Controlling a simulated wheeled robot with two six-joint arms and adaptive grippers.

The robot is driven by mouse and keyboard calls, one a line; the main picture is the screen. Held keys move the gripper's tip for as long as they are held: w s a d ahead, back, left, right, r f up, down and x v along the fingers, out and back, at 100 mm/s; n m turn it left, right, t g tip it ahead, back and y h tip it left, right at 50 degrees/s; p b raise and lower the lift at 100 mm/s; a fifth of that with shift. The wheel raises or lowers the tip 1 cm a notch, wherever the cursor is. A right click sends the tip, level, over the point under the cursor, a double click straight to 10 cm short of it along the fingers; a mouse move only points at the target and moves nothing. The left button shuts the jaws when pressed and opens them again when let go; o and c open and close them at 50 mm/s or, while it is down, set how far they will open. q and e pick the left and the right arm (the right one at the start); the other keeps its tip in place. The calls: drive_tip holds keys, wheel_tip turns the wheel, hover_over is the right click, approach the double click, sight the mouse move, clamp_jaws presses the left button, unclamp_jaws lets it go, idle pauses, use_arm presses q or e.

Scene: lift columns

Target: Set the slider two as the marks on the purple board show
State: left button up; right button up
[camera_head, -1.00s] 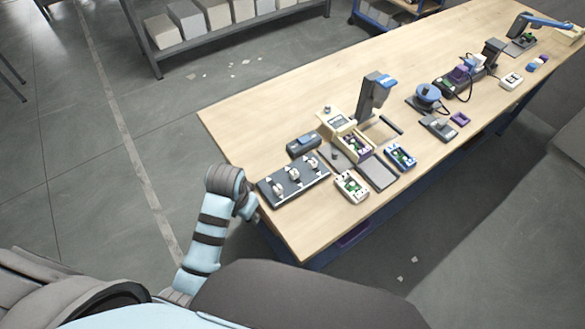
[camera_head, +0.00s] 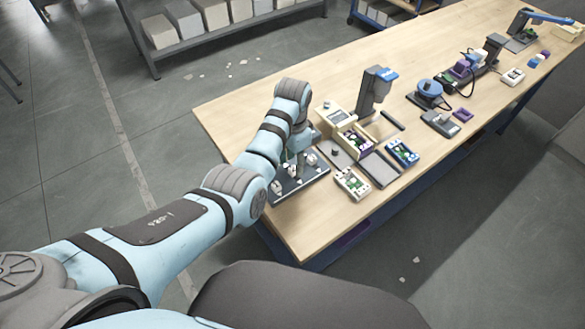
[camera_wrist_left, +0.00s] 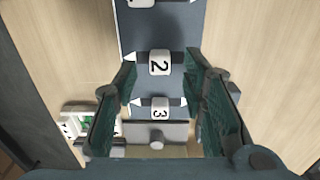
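The dark slider panel (camera_head: 307,182) lies at the near left end of the workbench. In the left wrist view, slider two (camera_wrist_left: 160,62) is a white block marked 2, and slider three (camera_wrist_left: 159,108) is a white block marked 3. My left gripper (camera_head: 298,150) is above the panel, partly hidden by my arm. In the left wrist view its open fingers (camera_wrist_left: 160,72) stand on either side of slider two, with visible gaps. A purple part with green on it sits in a beige box (camera_head: 352,139); marks are too small to read. My right gripper is not in view.
A white tray (camera_head: 352,184), a flat grey plate (camera_head: 379,169) and a blue tray (camera_head: 402,152) are right of the panel. A dark stand with a blue top (camera_head: 377,92) rises behind the beige box. The bench's far left corner is clear.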

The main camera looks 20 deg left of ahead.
sight(289, 162)
use_arm(q)
wheel_tip(289, 162, down, 3)
drive_tip(key=shift+r, duration=0.15)
clamp_jaws()
drive_tip(key=shift+w+a+b, duration=0.55)
drive_tip(key=shift+w+a, duration=0.1)
drive_tip(key=shift+a, duration=0.1)
drive_tip(key=shift+r, duration=0.15)
